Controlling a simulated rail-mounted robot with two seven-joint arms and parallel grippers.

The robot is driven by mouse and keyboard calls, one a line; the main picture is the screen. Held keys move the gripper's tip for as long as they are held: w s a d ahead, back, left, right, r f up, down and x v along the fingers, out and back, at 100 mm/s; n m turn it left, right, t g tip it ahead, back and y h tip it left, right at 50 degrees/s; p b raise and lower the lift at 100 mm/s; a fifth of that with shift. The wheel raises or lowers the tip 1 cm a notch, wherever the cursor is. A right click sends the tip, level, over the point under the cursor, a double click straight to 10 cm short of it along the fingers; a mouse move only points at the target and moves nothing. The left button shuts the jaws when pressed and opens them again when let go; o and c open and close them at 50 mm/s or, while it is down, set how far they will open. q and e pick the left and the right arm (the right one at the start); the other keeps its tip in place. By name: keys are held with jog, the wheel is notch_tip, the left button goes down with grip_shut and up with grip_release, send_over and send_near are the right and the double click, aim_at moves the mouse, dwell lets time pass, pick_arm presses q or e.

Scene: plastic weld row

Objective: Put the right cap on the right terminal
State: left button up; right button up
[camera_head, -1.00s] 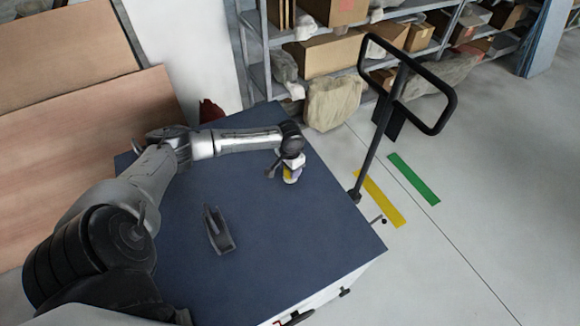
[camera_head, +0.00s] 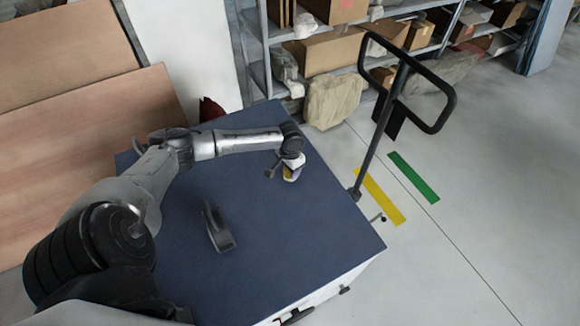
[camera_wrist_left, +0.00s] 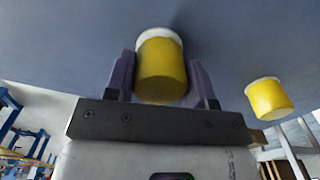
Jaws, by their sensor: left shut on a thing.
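My left gripper (camera_head: 290,163) is over the far part of the dark blue table. In the left wrist view its two purple fingers (camera_wrist_left: 161,64) are shut on a yellow cylindrical cap (camera_wrist_left: 160,75). A white band shows at the cap's end nearest the table; I cannot tell if it is part of the cap or a terminal. A second yellow cap-like cylinder (camera_wrist_left: 269,100) with a white rim is apart from the gripper, at the right of that view. In the head view the held piece is small and mostly hidden. My right gripper is not in view.
A dark grey tool-like thing (camera_head: 218,230) is over the middle of the table (camera_head: 290,230). A black-handled cart frame (camera_head: 385,140) rises beyond the table's right edge. Shelves with boxes (camera_head: 335,52) stand behind. The table's front right area is clear.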

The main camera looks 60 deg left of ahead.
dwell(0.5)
pick_arm(q)
jog(key=shift+f+p, duration=0.35)
dwell(0.4)
jog(key=o, duration=1)
notch_tip(320, 180, up, 12)
jog(key=shift+f+p, duration=0.1)
jog(key=shift+p, duration=0.4)
jog(key=shift+r, duration=1)
